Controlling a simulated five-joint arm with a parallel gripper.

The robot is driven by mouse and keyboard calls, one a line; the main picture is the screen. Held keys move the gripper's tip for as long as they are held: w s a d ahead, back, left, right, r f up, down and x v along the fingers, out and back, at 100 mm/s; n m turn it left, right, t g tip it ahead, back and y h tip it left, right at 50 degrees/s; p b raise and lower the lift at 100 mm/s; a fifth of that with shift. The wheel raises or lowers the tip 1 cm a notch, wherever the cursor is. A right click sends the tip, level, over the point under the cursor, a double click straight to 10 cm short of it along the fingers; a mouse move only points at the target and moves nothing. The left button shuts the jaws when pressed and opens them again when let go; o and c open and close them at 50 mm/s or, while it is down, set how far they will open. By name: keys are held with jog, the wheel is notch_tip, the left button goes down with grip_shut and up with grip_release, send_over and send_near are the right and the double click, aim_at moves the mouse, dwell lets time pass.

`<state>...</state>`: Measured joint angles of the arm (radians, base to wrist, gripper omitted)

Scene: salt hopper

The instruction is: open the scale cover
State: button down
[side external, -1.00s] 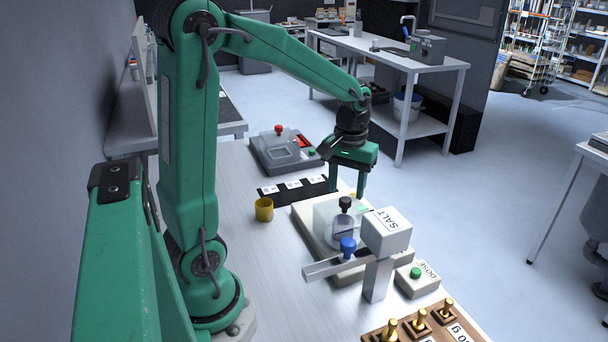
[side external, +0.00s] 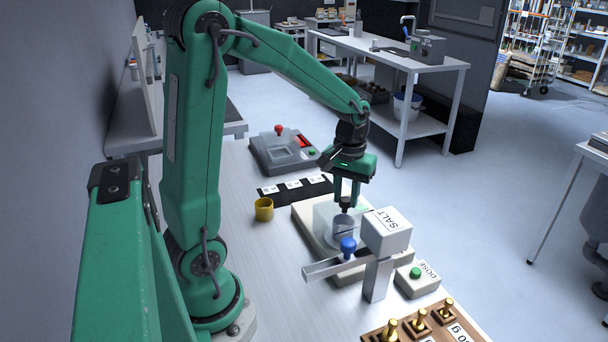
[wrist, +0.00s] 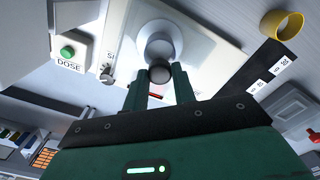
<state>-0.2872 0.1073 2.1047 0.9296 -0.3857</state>
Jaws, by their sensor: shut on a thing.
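The scale (side external: 305,225) is a pale flat box on the bench, with a clear upright panel on it. A clear cover (side external: 343,226) with a black knob (wrist: 160,73) stands over its round pan. My gripper (side external: 347,207) points down from above and is shut on that knob; the fingers hide part of it in the side view. In the wrist view the knob lies between both fingertips. I cannot tell whether the cover's lower edge rests on the scale.
The salt hopper (side external: 387,232) and its chute (side external: 325,267) with a blue knob (side external: 348,246) stand close in front of the scale. Bare bench lies left.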

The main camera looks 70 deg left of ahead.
jog(key=a, duration=1.1)
jog(key=shift+a, duration=0.35)
jog(key=c, duration=1.1)
grip_release()
jog(key=shift+c, duration=0.2)
jog(key=shift+r, duration=0.15)
notch_tip(320, 180, up, 8)
jog(key=shift+f, duration=0.2)
